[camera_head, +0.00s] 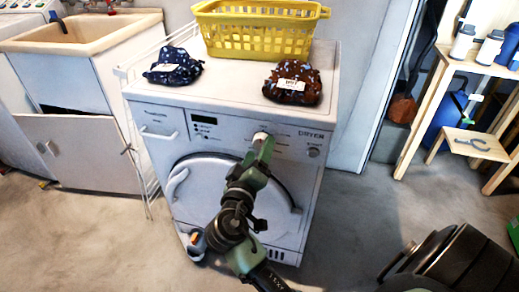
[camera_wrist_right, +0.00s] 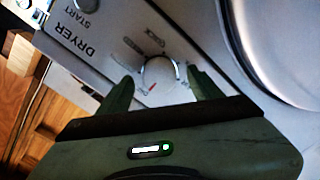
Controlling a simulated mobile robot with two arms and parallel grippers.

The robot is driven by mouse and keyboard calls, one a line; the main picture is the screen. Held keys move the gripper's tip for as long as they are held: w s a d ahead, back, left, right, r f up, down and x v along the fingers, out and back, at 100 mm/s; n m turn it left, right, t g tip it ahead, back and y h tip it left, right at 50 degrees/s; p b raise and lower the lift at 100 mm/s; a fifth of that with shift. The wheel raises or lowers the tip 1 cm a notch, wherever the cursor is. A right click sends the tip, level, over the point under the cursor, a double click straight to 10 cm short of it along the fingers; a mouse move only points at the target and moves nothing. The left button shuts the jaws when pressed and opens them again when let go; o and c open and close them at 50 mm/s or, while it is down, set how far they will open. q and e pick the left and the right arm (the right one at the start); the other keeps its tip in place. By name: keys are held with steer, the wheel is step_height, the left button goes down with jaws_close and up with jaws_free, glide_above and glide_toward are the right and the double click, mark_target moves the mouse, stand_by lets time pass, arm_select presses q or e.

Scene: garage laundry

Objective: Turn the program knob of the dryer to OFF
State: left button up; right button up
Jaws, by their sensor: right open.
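The dryer (camera_head: 150,118) is a white front-loader in the middle of the head view. Its program knob (camera_wrist_right: 160,74) is a pale round dial with printed marks around it, seen in the right wrist view. In the head view the white knob (camera_head: 261,135) shows just past the fingers. My right gripper (camera_head: 262,146) is at the control panel. In the wrist view its open green fingers (camera_wrist_right: 158,82) stand on either side of the knob, with gaps visible. My left gripper is in neither view.
A yellow basket (camera_head: 258,35), a blue cloth bundle (camera_head: 173,67) and a brown one (camera_head: 292,84) sit on the dryer top. A START button (camera_wrist_right: 87,5) is beside the DRYER lettering. A sink (camera_head: 85,30) stands left, a wooden shelf (camera_head: 440,75) right.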

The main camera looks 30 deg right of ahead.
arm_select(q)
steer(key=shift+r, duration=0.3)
arm_select(e)
steer(key=v, duration=0.6)
steer(key=shift+a, duration=0.2)
steer(key=shift+s, duration=0.15)
